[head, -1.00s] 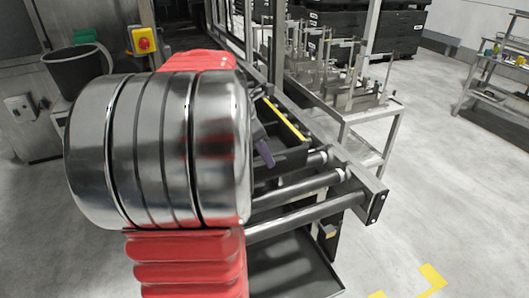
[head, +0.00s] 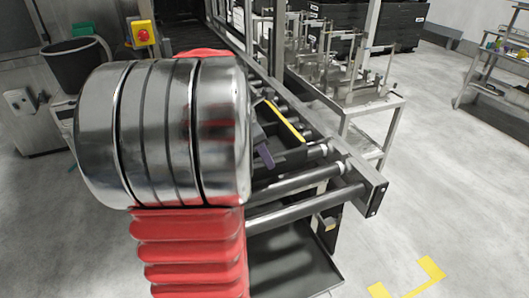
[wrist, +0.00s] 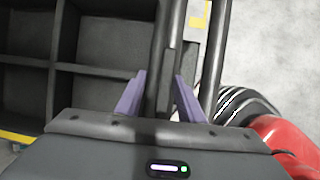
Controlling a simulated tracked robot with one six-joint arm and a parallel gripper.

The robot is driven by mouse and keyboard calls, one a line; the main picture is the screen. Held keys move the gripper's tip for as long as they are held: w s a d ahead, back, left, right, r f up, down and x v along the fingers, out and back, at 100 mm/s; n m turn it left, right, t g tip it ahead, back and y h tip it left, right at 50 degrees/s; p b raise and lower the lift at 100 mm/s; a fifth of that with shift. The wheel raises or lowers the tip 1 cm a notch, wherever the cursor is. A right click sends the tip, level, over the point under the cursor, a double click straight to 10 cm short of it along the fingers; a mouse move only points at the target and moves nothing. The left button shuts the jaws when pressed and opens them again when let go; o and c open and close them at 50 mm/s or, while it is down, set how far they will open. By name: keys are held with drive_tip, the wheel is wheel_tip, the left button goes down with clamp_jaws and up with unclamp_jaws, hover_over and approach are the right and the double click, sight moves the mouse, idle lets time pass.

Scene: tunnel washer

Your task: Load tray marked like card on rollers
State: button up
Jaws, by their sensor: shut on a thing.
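A dark tray (wrist: 97,53) with square compartments fills the left of the wrist view; a yellow strip (head: 285,121) runs along its top edge in the head view. The tray lies over the roller conveyor, partly hidden by my arm. My gripper (wrist: 158,85), with purple fingers, is shut on a narrow dark upright part at the tray's side. One purple finger shows beside the tray in the head view (head: 265,157). The rollers (head: 305,208) nearest me are bare. No card is visible, and I cannot read a mark on the tray.
The conveyor's end rail (head: 372,196) stands at the right. A dark drip pan (head: 295,268) lies below the rollers. A metal rack (head: 350,95) stands behind. A bucket (head: 75,68) and a red stop button (head: 143,35) are at back left.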

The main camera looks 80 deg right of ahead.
drive_tip(key=shift+f, duration=0.2)
idle(0.5)
drive_tip(key=o, duration=1.4)
drive_tip(key=v, duration=1.3)
drive_tip(key=shift+w+a+r, duration=0.15)
drive_tip(key=shift+r, duration=0.15)
